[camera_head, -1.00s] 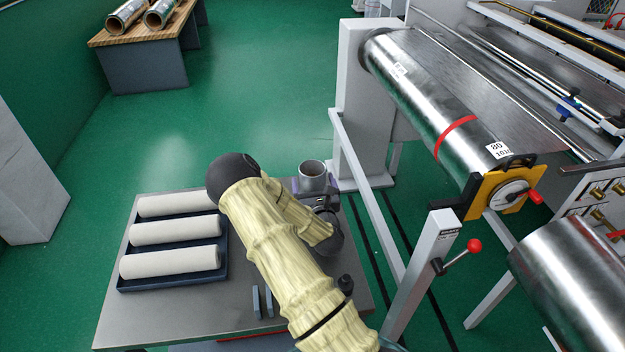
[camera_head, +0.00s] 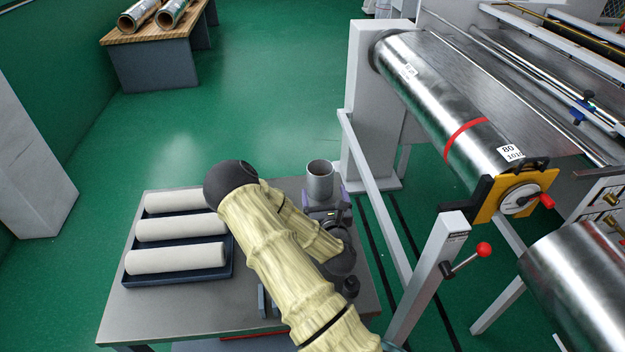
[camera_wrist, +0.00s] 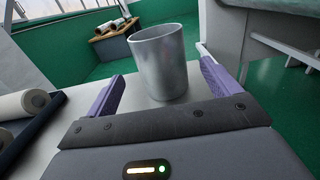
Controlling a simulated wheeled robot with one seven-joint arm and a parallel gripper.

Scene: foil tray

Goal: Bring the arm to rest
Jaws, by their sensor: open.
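My gripper (camera_head: 327,197) is low over the grey table, with its jaws open and empty. Its two purple fingers show in the wrist view (camera_wrist: 161,80), spread wide apart. A plain metal cup (camera_head: 320,181) stands upright on the table just ahead of the gripper. In the wrist view the cup (camera_wrist: 160,62) appears between the fingers with a gap on each side, touching neither. I cannot tell how far the fingertips reach beside its base. My arm, in a pale wrinkled sleeve, bends over the front of the table.
A dark blue tray (camera_head: 183,276) with three white rolls (camera_head: 175,260) lies left on the table (camera_head: 170,313). Small grey-blue blocks (camera_head: 262,301) lie near the front edge. A machine frame with a metal roller (camera_head: 440,105) and a red-knobbed lever (camera_head: 484,250) stands close right.

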